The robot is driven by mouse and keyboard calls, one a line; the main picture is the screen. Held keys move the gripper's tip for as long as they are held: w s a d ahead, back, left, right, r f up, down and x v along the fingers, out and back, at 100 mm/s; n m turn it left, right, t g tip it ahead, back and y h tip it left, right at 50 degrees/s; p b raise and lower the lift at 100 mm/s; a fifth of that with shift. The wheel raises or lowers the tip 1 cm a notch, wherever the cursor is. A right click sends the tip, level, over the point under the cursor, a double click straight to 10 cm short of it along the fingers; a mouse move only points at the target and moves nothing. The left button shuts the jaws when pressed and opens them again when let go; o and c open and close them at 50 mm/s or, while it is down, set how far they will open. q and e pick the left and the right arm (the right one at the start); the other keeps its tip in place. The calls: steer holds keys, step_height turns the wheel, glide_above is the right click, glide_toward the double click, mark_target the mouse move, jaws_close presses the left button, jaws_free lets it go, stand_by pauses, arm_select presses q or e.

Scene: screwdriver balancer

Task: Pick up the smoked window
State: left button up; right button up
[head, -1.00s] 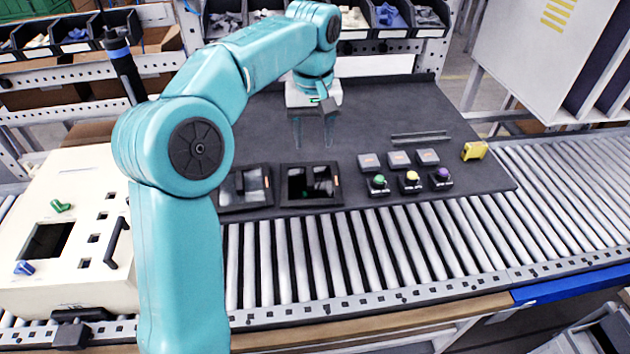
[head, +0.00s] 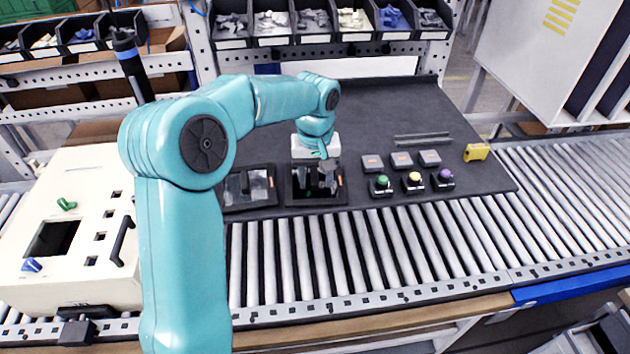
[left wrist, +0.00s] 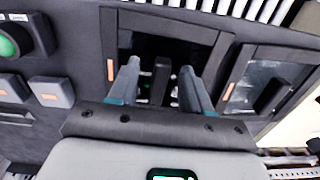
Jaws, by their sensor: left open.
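The smoked window (head: 299,184) is a dark pane in a black frame with a small orange mark, lying on the dark mat. My left gripper (head: 321,180) is open and points down over it. In the left wrist view, the smoked window (left wrist: 190,48) lies under the gripper (left wrist: 160,75), with its upright black handle (left wrist: 160,82) between the two spread fingers. I cannot tell whether the fingers touch the handle. My gripper hides part of the pane. My right gripper is not in view.
A clearer window (head: 235,189) lies just left of the smoked one. Button units (head: 413,182) and a yellow block (head: 477,152) are to the right. A cream housing (head: 85,255) stands at left. The roller conveyor (head: 380,255) runs in front; part bins (head: 313,24) are behind.

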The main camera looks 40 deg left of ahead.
arm_select(q)
steer(key=shift+s+r, duration=0.1)
steer(key=shift+s, duration=0.15)
jaws_close()
steer(key=shift+w, duration=0.1)
steer(key=shift+w, duration=0.1)
